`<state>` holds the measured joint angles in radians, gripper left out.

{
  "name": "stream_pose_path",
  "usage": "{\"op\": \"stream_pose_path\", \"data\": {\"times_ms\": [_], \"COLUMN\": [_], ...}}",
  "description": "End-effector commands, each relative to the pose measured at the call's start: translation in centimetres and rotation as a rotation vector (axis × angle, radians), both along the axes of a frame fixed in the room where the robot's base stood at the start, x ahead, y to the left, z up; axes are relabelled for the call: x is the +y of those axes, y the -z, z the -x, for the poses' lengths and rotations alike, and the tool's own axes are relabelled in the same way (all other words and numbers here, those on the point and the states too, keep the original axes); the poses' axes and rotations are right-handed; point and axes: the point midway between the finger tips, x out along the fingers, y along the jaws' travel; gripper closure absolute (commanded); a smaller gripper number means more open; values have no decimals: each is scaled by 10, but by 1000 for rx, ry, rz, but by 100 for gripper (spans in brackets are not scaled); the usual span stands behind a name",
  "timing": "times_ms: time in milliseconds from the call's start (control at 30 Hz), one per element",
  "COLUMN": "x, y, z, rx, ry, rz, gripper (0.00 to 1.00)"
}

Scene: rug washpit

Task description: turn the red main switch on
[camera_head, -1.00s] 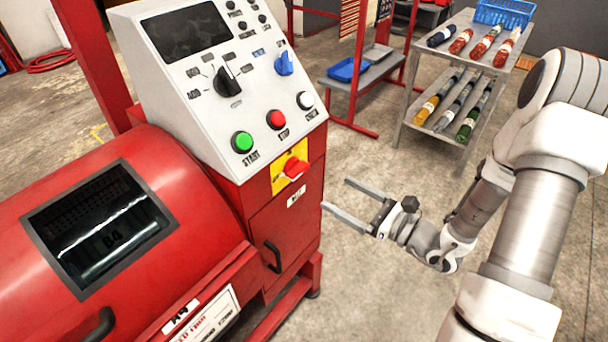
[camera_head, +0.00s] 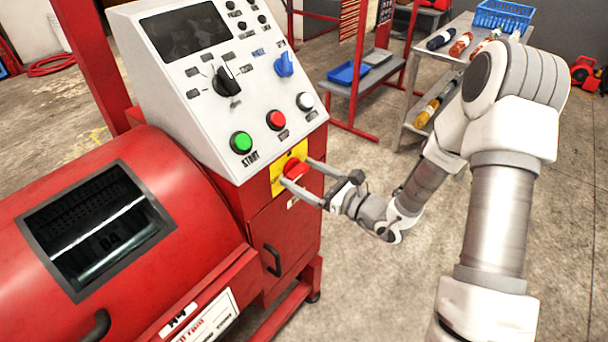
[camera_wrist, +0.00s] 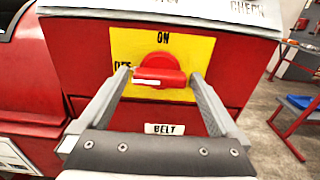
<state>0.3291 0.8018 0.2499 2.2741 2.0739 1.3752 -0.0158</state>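The red main switch (camera_head: 295,169) sits on a yellow plate (camera_head: 279,179) on the front of the red machine, below the sloped control panel. In the wrist view the red knob (camera_wrist: 160,72) has its grip bar lying level, with "ON" printed above it and "OFF" to its left on the yellow plate (camera_wrist: 195,50). My gripper (camera_head: 300,171) is open, its two fingers on either side of the knob. In the wrist view my gripper's fingertips (camera_wrist: 160,75) flank the bar, with a small gap visible at least on the right. Part of the "OFF" label is hidden by the left finger.
The panel has a green start button (camera_head: 241,142), a red button (camera_head: 277,120), a white button (camera_head: 305,101), a black selector (camera_head: 226,81) and a blue knob (camera_head: 284,64). A "BELT" label (camera_wrist: 165,129) lies below the switch. A grey rack (camera_head: 408,125) stands behind my arm.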

Motion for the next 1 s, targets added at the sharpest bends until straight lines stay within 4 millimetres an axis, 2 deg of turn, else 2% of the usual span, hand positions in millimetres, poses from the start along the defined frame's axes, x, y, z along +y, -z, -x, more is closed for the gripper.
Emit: {"op": "stream_pose_path", "data": {"times_ms": [33, 300, 400, 733, 1000], "x": [0, 0, 0, -1, -1], "y": [0, 0, 0, -2, -4], "z": [0, 0, 0, 0, 0], "rx": [0, 0, 0, 45, 190], "ry": [0, 0, 0, 1, 3], "rz": [0, 0, 0, -34, -147], "gripper": [13, 61, 76, 76, 76]}}
